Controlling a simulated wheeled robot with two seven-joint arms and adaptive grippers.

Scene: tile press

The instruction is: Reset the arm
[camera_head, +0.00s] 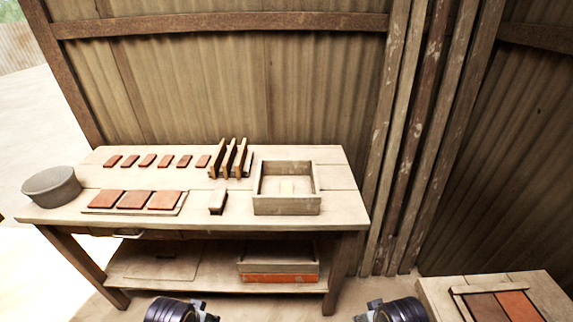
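My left gripper (207,312) is only partly in view at the bottom edge, left of centre, in front of the workbench. My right gripper (367,312) is also partly in view at the bottom edge, right of centre. Both are low and apart from the bench and its contents. Their fingers are cut off or too small to tell whether they are open or shut. I see nothing held in either.
The wooden workbench (335,178) carries a grey bowl (52,187), small red tiles (147,160), larger tiles (133,199) on a board, a rack (230,158), a small block (217,201) and an open wooden box (287,206). Another tile-bearing surface (545,287) stands lower right.

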